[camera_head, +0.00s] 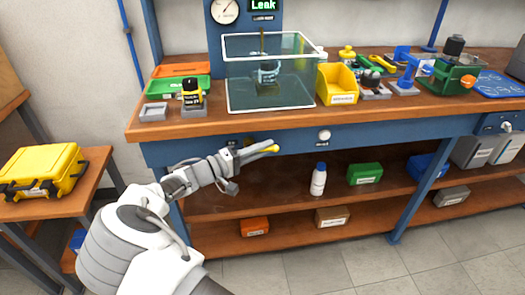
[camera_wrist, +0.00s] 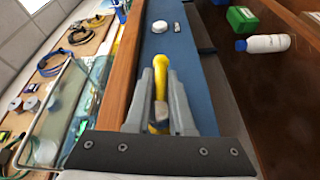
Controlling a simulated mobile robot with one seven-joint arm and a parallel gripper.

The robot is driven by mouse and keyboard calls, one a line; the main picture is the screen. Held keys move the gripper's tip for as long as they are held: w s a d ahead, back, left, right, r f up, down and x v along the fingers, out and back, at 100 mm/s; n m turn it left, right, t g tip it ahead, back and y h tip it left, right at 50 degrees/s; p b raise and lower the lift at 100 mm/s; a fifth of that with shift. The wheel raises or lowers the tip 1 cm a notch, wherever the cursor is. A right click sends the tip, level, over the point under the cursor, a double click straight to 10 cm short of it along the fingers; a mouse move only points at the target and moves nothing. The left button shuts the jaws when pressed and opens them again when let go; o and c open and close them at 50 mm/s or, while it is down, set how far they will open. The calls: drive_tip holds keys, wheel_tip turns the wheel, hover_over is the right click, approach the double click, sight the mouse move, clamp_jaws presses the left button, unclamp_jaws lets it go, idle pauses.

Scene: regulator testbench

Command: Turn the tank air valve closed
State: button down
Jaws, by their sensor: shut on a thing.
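My gripper (camera_head: 262,148) is at the bench's blue front panel, below the wooden top's edge. In the wrist view its two grey fingers (camera_wrist: 161,95) are shut on the yellow handle (camera_wrist: 160,88), which I take to be the tank air valve's. The valve body is hidden behind my gripper, so the handle's exact angle cannot be told. The glass tank (camera_head: 270,95) stands on the bench above, with a regulator (camera_head: 266,74) inside.
A round white knob (camera_head: 324,136) is on the front panel, right of my gripper. A gauge (camera_head: 225,11) and a display reading "Leak" (camera_head: 263,5) are behind the tank. A white bottle (camera_head: 318,179) and a green box (camera_head: 365,174) stand on the shelf below.

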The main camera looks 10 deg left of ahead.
drive_tip(key=shift+d+r+h, duration=0.1)
drive_tip(key=shift+h, duration=0.2)
idle(0.4)
drive_tip(key=c, duration=0.8)
unclamp_jaws()
drive_tip(key=p+v, duration=0.3)
drive_tip(key=v, duration=1.4)
drive_tip(key=shift+s, duration=0.2)
